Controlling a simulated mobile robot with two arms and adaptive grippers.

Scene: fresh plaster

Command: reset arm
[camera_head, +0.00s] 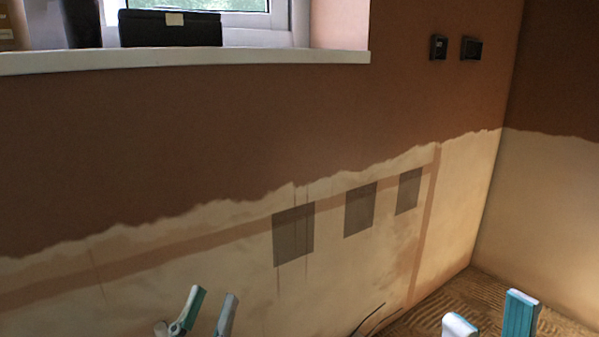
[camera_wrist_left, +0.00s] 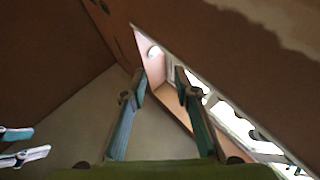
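My left gripper (camera_head: 211,298) shows at the bottom of the head view, left of the middle. Its two teal and grey fingers stand apart with nothing between them. The left wrist view also shows the left gripper (camera_wrist_left: 159,76) with its fingers spread and empty. My right gripper (camera_head: 490,308) is at the bottom right of the head view. Its fingers are well apart and no object shows between them. Two fingers at the left edge of the left wrist view appear to be my right gripper (camera_wrist_left: 22,145).
A partly plastered wall (camera_head: 180,130) carries several dark square patches (camera_head: 293,235). A window sill (camera_head: 270,58) at the upper left holds a dark box (camera_head: 170,29). Two black wall boxes (camera_head: 438,47) sit near the corner. Thin wires (camera_head: 372,318) stick up low by the textured floor (camera_head: 483,292).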

